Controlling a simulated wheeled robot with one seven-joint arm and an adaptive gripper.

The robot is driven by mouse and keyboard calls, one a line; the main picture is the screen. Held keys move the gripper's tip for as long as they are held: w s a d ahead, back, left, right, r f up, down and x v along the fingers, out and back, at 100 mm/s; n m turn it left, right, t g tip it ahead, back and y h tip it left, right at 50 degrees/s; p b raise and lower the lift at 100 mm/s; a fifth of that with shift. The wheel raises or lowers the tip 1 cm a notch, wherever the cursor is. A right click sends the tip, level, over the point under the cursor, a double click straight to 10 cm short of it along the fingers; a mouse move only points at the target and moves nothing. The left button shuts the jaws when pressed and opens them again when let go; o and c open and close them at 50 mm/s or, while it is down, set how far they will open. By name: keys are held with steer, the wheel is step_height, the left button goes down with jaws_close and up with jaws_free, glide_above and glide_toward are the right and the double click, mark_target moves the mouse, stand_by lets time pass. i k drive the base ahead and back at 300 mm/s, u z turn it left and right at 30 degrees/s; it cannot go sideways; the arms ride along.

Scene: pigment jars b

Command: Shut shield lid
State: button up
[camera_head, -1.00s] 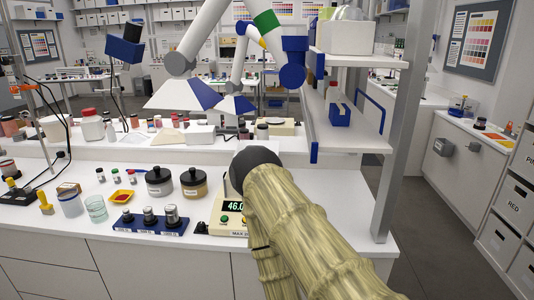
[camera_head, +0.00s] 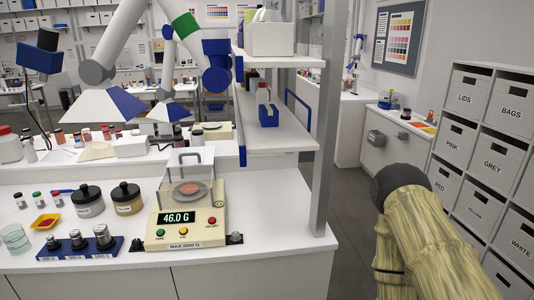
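The balance (camera_head: 187,231) stands on the white bench, its green display reading 46.0 g. A clear draught shield (camera_head: 192,188) sits on top, with a reddish, round sample (camera_head: 190,189) inside. A dark handle-like frame (camera_head: 188,157) stands up at the shield's top rear; it looks like the raised lid, though the clear panel is hard to make out. My arm, in a pale yellow sleeve with a dark rounded joint, is at the lower right, well away from the balance. My gripper is not in view.
Two dark-lidded jars (camera_head: 125,198) and a blue weight rack (camera_head: 80,246) stand left of the balance. A grey shelf post (camera_head: 325,120) rises at the bench's right end, with shelves (camera_head: 275,130) behind. Open floor (camera_head: 350,215) lies right of the bench.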

mark_target(192, 151)
steer(key=z, duration=0.9)
steer(key=k, duration=0.85)
steer(key=u, duration=1.25)
steer(key=i, duration=0.35)
